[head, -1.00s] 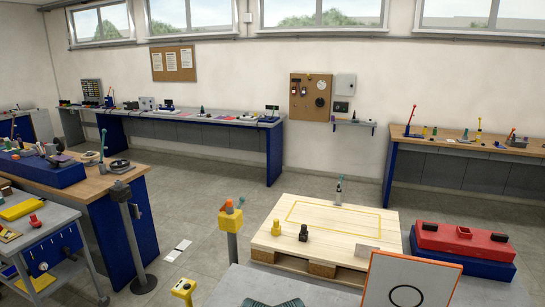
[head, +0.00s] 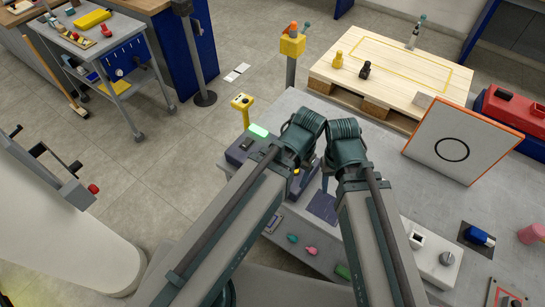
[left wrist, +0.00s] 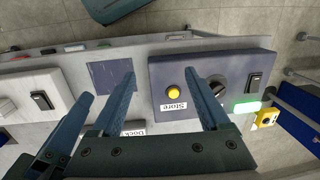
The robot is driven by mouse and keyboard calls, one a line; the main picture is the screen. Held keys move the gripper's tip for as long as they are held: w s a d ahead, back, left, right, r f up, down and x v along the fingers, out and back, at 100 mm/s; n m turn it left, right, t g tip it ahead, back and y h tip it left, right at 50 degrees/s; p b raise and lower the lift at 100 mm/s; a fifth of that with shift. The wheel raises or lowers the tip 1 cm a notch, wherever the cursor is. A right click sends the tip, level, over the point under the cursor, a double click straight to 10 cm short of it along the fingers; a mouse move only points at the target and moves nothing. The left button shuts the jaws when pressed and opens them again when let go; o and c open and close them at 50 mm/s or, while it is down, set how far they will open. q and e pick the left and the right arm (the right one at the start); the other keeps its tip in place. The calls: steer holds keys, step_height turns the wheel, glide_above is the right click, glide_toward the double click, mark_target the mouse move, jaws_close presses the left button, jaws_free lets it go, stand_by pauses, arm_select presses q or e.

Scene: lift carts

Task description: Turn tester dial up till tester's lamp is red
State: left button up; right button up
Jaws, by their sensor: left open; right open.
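The left wrist view shows a dark box (left wrist: 160,110) with a yellow button, a "Store" label, a black round dial (left wrist: 218,86) and a black rocker switch (left wrist: 253,86). A lit green lamp (left wrist: 246,107) is at its edge. I take this box as the tester; no name is readable. In the head view, the box (head: 238,152) and green lamp (head: 258,131) show left of my arms. My left gripper (left wrist: 160,80) is open over the box, its right finger beside the dial, partly covering it. My right gripper (head: 326,182) is open, beside the left one.
A dark blue square (head: 322,207) lies on the grey bench. A white box (head: 417,240) with a switch and grey knob stands right, near a blue part (head: 480,236). A white board with a circle (head: 455,145) stands behind. A yellow post (head: 243,103) rises beyond the lamp.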

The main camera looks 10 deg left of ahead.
arm_select(q)
steer(key=w+a+r+n+h+p, duration=0.1)
steer(key=w+a+r+p, duration=0.2)
steer(key=w+a, duration=0.7)
steer(key=w, duration=0.4)
arm_select(e)
step_height(320, 180, up, 3)
steer(key=shift+r, duration=0.15)
arm_select(q)
step_height(320, 180, down, 14)
steer(key=b, duration=1.3)
steer(key=shift+r+b, duration=0.15)
steer(key=shift+b, duration=0.25)
arm_select(e)
step_height(320, 180, down, 14)
steer(key=shift+r, duration=0.1)
arm_select(q)
steer(key=shift+r, duration=0.1)
